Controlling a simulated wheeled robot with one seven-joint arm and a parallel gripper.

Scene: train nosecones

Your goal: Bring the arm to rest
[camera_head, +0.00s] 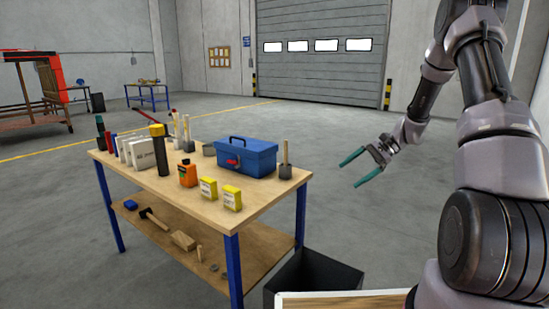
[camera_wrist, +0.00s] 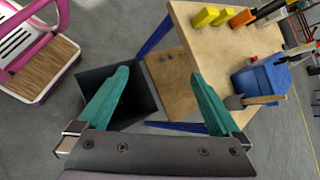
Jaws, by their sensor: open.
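My gripper (camera_head: 361,167) has two teal fingers. It is open and empty, held in the air to the right of the workbench (camera_head: 136,178) in the head view. In the wrist view my gripper (camera_wrist: 162,85) shows its fingers spread wide with nothing between them. Below and beyond the fingers are the dark bin (camera_wrist: 140,95) and the bench's lower shelf (camera_wrist: 172,85). My arm reaches down from the upper right of the head view.
The bench carries a blue toolbox (camera_head: 246,157), yellow boxes (camera_head: 232,198), an orange bottle (camera_head: 187,173) and a black-and-yellow flashlight (camera_head: 161,152). A dark open bin (camera_head: 318,272) stands at its right front corner. The floor behind is clear up to the roller door (camera_head: 320,70).

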